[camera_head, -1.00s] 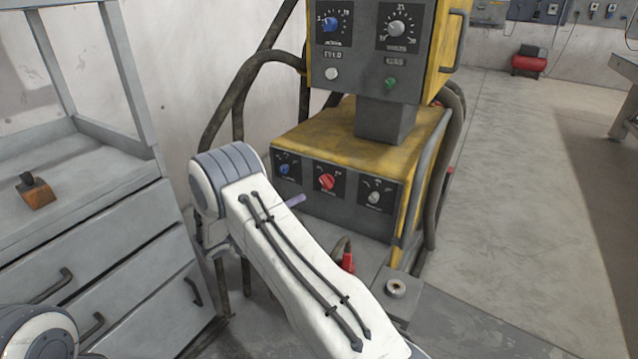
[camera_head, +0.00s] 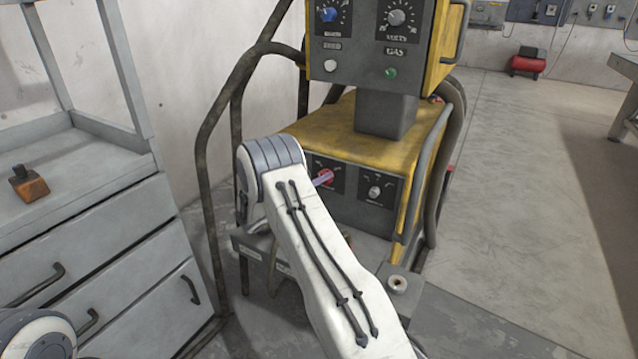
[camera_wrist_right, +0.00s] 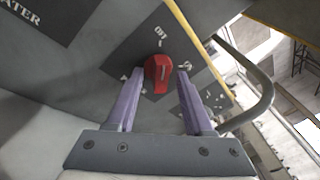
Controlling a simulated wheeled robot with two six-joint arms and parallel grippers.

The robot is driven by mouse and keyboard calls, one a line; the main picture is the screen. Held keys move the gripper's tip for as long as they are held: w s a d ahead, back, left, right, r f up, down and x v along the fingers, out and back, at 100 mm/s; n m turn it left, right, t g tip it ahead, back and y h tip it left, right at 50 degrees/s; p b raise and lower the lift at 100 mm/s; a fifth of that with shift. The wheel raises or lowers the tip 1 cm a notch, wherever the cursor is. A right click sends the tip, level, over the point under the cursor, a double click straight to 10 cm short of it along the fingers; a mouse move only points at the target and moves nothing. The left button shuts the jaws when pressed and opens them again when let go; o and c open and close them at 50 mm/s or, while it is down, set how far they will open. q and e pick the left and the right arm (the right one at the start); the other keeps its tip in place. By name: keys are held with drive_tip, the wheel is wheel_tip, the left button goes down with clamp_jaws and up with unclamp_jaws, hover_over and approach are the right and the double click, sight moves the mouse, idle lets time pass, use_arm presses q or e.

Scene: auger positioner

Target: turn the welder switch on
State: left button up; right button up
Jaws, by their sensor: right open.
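My left gripper is out of view.
A grey-white knob (camera_head: 375,191) is just right of the switch. The upper control box (camera_head: 362,72) overhangs on a post. A bent handle bar (camera_wrist_right: 262,100) runs close to the right fingers. A grey drawer cabinet (camera_head: 105,235) stands at left.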

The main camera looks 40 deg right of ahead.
clamp_jaws()
drive_tip(key=shift+s+r+m+t+y+b, duration=0.1)
drive_tip(key=shift+m+t+y+b, duration=0.55)
drive_tip(key=shift+m+b, duration=1.35)
drive_tip(key=shift+s+r+m+t+y+b, duration=0.1)
drive_tip(key=shift+m+t+y+b, duration=0.6)
drive_tip(key=shift+m, duration=2.3)
drive_tip(key=shift+s+m+t+y+b, duration=0.1)
drive_tip(key=shift+m+t+y+b, duration=0.5)
drive_tip(key=shift+m+b, duration=1.55)
drive_tip(key=shift+m+p, duration=0.35)
drive_tip(key=shift+p, duration=0.05)
